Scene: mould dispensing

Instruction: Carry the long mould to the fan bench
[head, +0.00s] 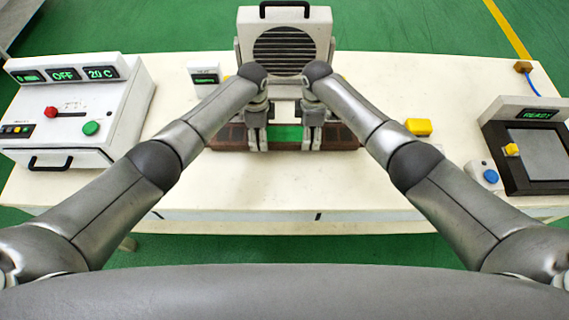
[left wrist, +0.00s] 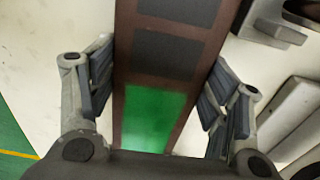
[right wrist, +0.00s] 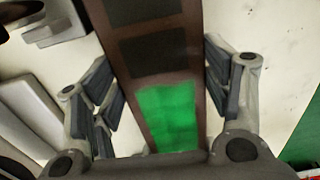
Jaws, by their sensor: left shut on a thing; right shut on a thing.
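The long mould (head: 225,138) is a dark brown bar with dark cells and a green middle section. It lies crosswise in front of the fan (head: 285,50) on the white bench (head: 270,190); I cannot tell whether it touches the bench top. My left gripper (head: 256,140) is shut on the mould left of its middle, and my right gripper (head: 313,140) is shut on it right of its middle. The mould (left wrist: 165,60) runs between the fingers in the left wrist view, and the mould (right wrist: 150,60) does so in the right wrist view. My grippers hide parts of it.
A control box (head: 75,115) with displays and buttons stands at the left. A small display (head: 205,73) is left of the fan. A yellow block (head: 418,127), a blue button (head: 490,176) and a dark plate unit (head: 540,147) are at the right. The front middle of the bench is clear.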

